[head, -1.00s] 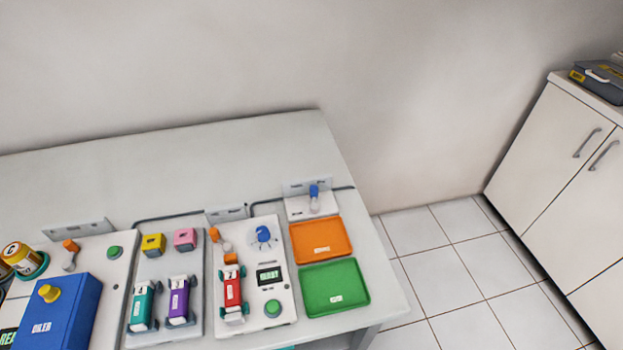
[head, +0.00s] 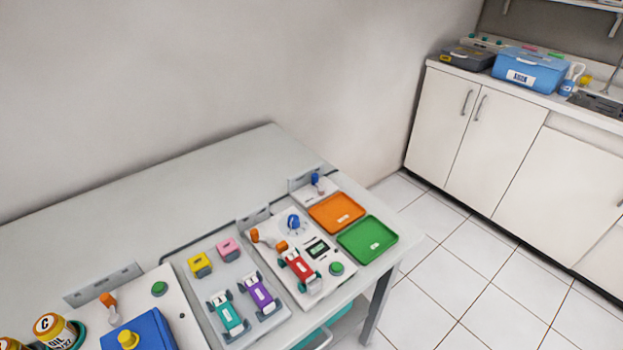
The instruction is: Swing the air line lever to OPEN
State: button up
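Several levers or knobs show in the head view, and I cannot read which is the air line lever. A small blue-topped lever (head: 315,179) stands upright on a small white plate (head: 308,195) at the table's back right, before a grey label plate. An orange-topped lever (head: 107,299) stands on the white panel at the lower left, also before a grey plate. Another orange-ended handle (head: 256,236) is on the middle white panel, near a blue knob (head: 293,222). The OPEN marking is too small to read. My gripper is not in view.
An orange tray (head: 337,213) and a green tray (head: 368,240) lie at the table's right end. Toy-like red, purple and teal carts sit on the panels. A blue box (head: 142,332) is lower left. Tiled floor (head: 440,260) is clear before white cabinets (head: 470,140).

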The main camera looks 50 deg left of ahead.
aim_at(314, 177)
jog(key=k, duration=0.55)
jog(key=u, duration=1.65)
jog(key=i, duration=1)
jog(key=u, duration=0.05)
